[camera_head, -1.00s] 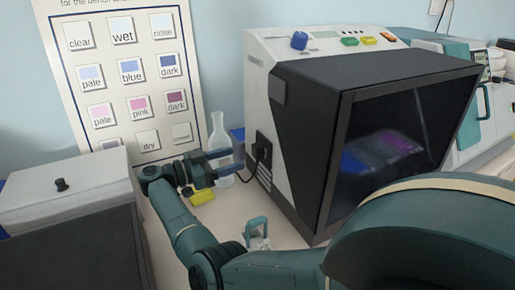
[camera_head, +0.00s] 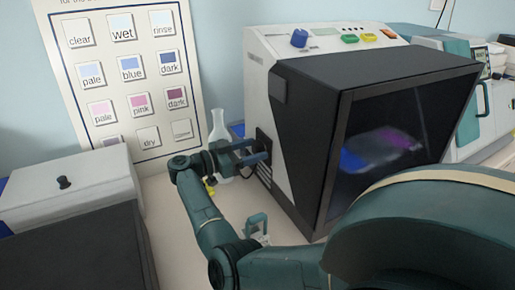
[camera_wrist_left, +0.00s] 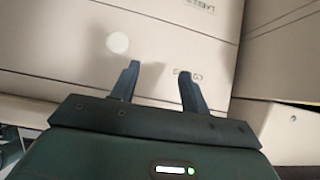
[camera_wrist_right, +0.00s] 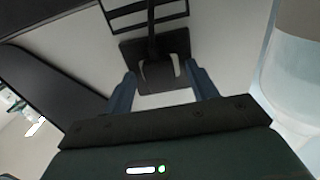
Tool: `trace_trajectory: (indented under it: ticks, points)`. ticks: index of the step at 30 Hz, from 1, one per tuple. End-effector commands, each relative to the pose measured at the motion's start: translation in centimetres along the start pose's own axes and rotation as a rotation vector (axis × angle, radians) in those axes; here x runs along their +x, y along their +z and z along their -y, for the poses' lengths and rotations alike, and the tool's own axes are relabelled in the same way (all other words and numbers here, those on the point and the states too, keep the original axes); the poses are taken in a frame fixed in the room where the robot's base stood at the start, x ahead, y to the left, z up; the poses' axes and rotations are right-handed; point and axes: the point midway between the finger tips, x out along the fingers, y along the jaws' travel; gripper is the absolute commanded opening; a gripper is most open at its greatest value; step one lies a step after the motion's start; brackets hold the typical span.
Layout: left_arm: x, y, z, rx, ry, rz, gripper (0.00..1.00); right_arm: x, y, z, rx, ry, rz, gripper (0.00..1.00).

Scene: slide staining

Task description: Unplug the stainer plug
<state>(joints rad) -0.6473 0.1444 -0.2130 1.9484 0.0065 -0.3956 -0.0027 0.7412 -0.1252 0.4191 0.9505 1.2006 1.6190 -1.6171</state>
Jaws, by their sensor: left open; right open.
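The stainer (camera_head: 284,120) is a pale machine with a large dark front, right of centre in the head view. The black plug (camera_head: 264,145) is at its left side, partly hidden by my right gripper (camera_head: 264,152). In the right wrist view, the plug and its dark square mount (camera_wrist_right: 178,46) lie just beyond and between the fingertips of the right gripper (camera_wrist_right: 161,70), which is open. Whether the fingers touch the plug I cannot tell. My left gripper (camera_wrist_left: 158,70) shows only in its wrist view, open and empty, facing a pale surface with lettering.
A clear flask (camera_head: 219,135) stands behind my right gripper. A small yellow object (camera_head: 210,188) is partly hidden by the arm. A pale box with a black knob (camera_head: 72,185) is at the left, and a colour chart (camera_head: 123,66) is on the wall.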

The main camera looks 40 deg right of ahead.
Motion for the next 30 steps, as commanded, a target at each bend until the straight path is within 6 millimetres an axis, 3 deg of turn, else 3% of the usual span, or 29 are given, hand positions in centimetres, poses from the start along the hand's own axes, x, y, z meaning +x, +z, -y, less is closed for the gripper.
trace_trajectory:
  ticks: [25,30]
  points:
    - [-0.03,-0.05,0.01,0.001,0.000,-0.001,0.45,-0.04,-0.02,0.01,0.000,-0.001,0.000,0.58]
    - [-0.04,-0.05,0.01,0.000,0.000,-0.001,0.45,-0.03,-0.01,0.01,0.000,0.000,0.000,0.45]
